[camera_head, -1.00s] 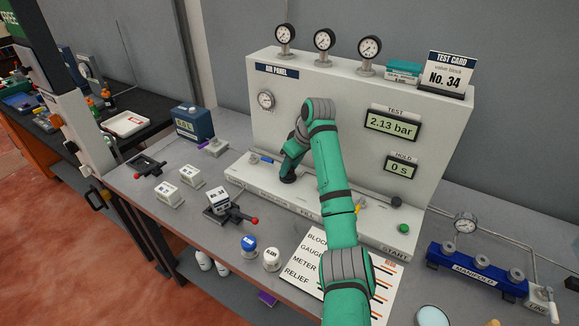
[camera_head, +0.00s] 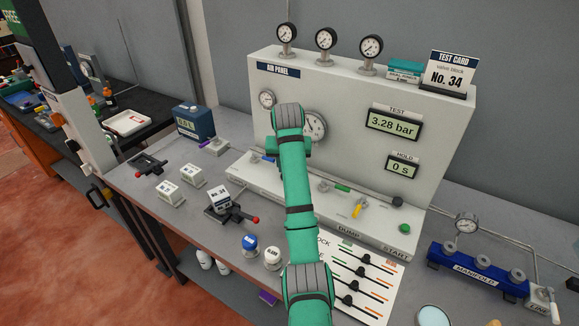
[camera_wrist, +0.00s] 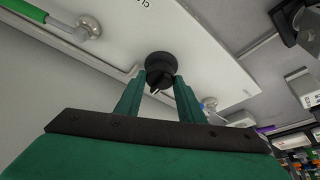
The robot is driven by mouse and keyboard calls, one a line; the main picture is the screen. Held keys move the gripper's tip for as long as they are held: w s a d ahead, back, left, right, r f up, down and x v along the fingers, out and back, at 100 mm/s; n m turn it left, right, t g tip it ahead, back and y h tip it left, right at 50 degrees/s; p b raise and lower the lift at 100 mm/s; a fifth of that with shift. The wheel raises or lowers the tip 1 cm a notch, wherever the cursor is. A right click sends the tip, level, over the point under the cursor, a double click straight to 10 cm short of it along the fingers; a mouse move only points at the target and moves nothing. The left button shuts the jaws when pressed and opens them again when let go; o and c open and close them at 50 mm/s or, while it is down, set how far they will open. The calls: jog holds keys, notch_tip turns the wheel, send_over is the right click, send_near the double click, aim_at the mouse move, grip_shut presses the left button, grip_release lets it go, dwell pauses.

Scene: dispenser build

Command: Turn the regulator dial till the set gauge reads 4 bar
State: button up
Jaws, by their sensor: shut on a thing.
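My gripper (camera_wrist: 161,82) is shut on a round black knob, the regulator dial (camera_wrist: 160,62), in the wrist view; a pale pointer mark shows on it between the fingers. In the head view my arm hides both gripper and dial at the sloped ledge of the air panel (camera_head: 350,90). A larger gauge (camera_head: 316,126) shows on the panel face right of my arm, and a small gauge (camera_head: 267,99) left of it. Neither is labelled legibly, so I cannot tell which is the set gauge or read its needle. The TEST display (camera_head: 393,123) reads 3.28 bar.
The HOLD display (camera_head: 402,167) reads 0 s. A yellow lever (camera_head: 358,208) and a green START button (camera_head: 404,228) sit on the ledge right of my arm.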

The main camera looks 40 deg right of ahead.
jog(key=shift+m, duration=0.5)
jog(key=o, duration=1)
jog(key=shift+s, duration=0.1)
jog(key=shift+r, duration=0.1)
